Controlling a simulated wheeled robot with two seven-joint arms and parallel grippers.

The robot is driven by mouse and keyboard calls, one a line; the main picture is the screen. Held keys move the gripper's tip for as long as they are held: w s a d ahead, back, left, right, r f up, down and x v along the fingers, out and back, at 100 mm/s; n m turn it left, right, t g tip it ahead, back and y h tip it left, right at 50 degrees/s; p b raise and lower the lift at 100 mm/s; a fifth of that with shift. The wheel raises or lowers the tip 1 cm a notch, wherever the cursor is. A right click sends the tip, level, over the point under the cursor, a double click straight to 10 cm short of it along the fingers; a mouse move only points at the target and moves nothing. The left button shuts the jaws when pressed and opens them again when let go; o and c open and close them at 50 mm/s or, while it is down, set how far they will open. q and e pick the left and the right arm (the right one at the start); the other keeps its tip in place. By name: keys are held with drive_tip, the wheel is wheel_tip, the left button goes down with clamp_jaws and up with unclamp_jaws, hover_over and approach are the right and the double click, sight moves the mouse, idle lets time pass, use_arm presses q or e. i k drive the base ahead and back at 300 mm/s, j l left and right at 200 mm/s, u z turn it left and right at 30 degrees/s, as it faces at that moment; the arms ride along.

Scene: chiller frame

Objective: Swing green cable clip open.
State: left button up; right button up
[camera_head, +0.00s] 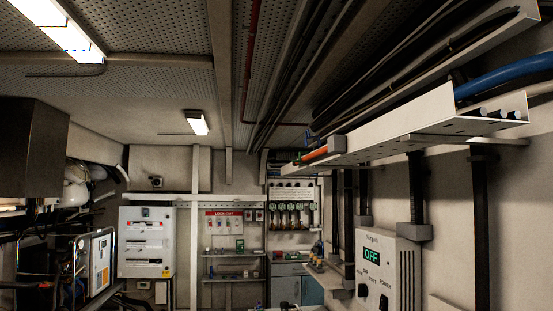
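I cannot clearly make out the green cable clip. A white cable tray (400,134) runs along the upper right, and an orange cable or rod (314,154) shows at its far end. A tiny greenish spot sits by the orange piece, too small to tell whether it is the clip or whether it is open. Neither of my grippers is in view.
A thick blue cable (505,75) and dark pipes lie in the right tray. Below it is a wall box (387,265) with a green "OFF" display. A white electrical cabinet (146,242), a red lockout board (223,224) and shelves stand at the back.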

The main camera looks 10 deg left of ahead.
sight(299, 161)
drive_tip(key=j, duration=0.25)
drive_tip(key=k, duration=1.35)
drive_tip(key=z, duration=1.3)
drive_tip(key=i+j, duration=0.2)
drive_tip(key=j, duration=0.3)
drive_tip(key=i+j, duration=0.25)
drive_tip(key=j, duration=0.25)
drive_tip(key=i+j, duration=0.2)
drive_tip(key=j, duration=0.3)
drive_tip(key=i+j, duration=0.2)
drive_tip(key=j, duration=0.3)
drive_tip(key=i+j, duration=0.25)
drive_tip(key=j, duration=0.25)
drive_tip(key=i+j, duration=0.2)
drive_tip(key=j, duration=0.3)
drive_tip(key=i+j, duration=0.2)
drive_tip(key=j, duration=0.35)
drive_tip(key=i+j, duration=0.25)
drive_tip(key=j, duration=0.25)
